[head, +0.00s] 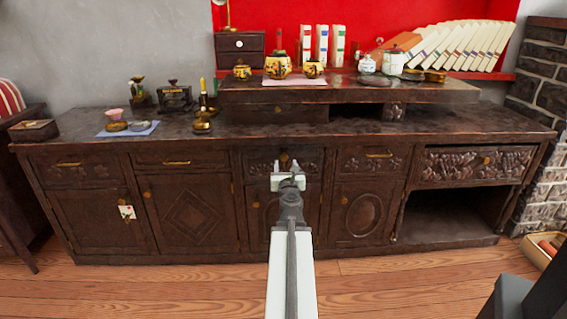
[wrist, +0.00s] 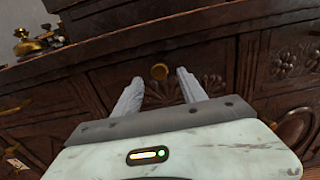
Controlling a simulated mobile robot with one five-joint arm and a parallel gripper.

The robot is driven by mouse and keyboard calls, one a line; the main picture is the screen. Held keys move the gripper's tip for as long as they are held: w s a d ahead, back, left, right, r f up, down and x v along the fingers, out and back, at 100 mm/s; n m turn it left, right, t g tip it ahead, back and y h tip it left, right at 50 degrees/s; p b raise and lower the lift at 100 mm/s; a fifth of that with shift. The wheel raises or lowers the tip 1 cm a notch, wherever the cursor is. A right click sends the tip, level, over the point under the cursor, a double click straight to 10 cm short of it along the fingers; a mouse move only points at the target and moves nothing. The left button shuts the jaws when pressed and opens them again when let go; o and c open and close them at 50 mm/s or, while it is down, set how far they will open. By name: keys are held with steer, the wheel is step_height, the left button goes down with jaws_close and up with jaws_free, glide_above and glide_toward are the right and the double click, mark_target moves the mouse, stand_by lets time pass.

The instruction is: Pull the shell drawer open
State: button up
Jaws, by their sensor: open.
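A dark wooden drawer with carved shell-like relief and a round brass knob is in the middle of the cabinet's upper row, partly hidden by my gripper (head: 288,172) in the head view. In the wrist view, this drawer's front (wrist: 208,75) is closed, and its brass knob (wrist: 159,72) appears between and just beyond the fingertips of my gripper (wrist: 158,80). The two pale fingers are apart and empty. I cannot tell whether either touches the knob. I cannot tell for certain that this is the shell drawer, as other drawers are carved too.
The dark cabinet top (head: 230,131) overhangs the drawers. It bears yellow pots (head: 277,66), a white jar (head: 393,63) and other small items. The wooden floor (head: 180,285) in front is clear.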

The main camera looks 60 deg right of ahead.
mark_target(284, 158)
steer(key=x, duration=0.7)
steer(key=shift+w+d, duration=0.1)
steer(key=shift+w, duration=0.05)
jaws_close()
stand_by(1.1)
